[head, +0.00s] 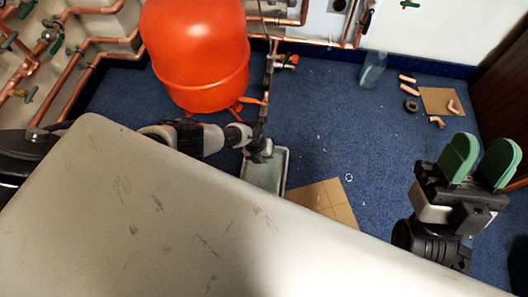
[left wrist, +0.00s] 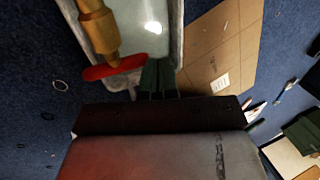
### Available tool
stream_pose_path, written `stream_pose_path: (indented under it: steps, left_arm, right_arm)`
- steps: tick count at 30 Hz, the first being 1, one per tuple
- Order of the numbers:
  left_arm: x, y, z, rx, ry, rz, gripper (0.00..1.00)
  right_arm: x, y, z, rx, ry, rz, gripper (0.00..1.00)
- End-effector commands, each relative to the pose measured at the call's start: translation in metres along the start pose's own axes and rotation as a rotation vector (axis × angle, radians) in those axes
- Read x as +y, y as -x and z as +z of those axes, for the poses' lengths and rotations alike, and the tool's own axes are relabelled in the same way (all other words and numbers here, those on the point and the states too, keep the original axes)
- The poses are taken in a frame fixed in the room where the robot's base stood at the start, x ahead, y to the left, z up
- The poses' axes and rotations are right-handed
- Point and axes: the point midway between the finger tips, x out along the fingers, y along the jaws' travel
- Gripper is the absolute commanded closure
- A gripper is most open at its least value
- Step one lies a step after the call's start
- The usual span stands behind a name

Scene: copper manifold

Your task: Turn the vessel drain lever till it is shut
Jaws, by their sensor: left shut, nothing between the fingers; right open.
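The red vessel drain lever (left wrist: 114,68) sits across the end of a brass valve (left wrist: 98,25) in the left wrist view. The lever lies crosswise to the valve body, slightly tilted. My left gripper (left wrist: 157,66) is shut and empty, its green fingertips right beside the lever's right end; I cannot tell if they touch. In the head view my left gripper (head: 262,151) is low over a tray, and the lever cannot be made out there. The orange vessel (head: 197,50) stands behind it. My right gripper (head: 481,158) is open and empty at the right.
A grey tray (head: 280,173) lies on the blue carpet under the valve. A cardboard sheet (head: 322,202) lies to its right. Copper pipes (head: 70,75) line the left wall. A clear bottle (head: 373,70) and loose copper fittings (head: 437,121) are at the back right.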

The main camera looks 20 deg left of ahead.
Motion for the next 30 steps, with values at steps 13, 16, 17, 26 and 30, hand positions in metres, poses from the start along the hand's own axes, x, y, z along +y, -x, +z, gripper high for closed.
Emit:
stream_pose_path:
  steps: [13, 16, 17, 26, 30]
  left_arm:
    - [-0.002, 0.008, 0.001, 0.000, 0.000, 0.001, 1.00]
    - [-0.002, 0.009, 0.001, 0.000, 0.000, 0.001, 1.00]
    - [-0.002, 0.009, 0.001, 0.000, 0.000, 0.001, 1.00]
    - [-0.002, 0.015, 0.002, -0.001, 0.001, 0.001, 1.00]
    - [-0.001, 0.023, 0.004, -0.001, 0.003, 0.001, 1.00]
  right_arm:
    - [0.003, -0.002, 0.021, -0.173, 0.010, 0.005, 0.57]
    - [0.004, -0.001, 0.025, -0.201, 0.012, 0.005, 0.57]
    - [0.004, -0.001, 0.025, -0.207, 0.012, 0.006, 0.57]
    - [0.005, -0.001, 0.035, -0.290, 0.017, 0.008, 0.57]
    - [0.008, 0.003, 0.050, -0.427, 0.024, 0.014, 0.57]
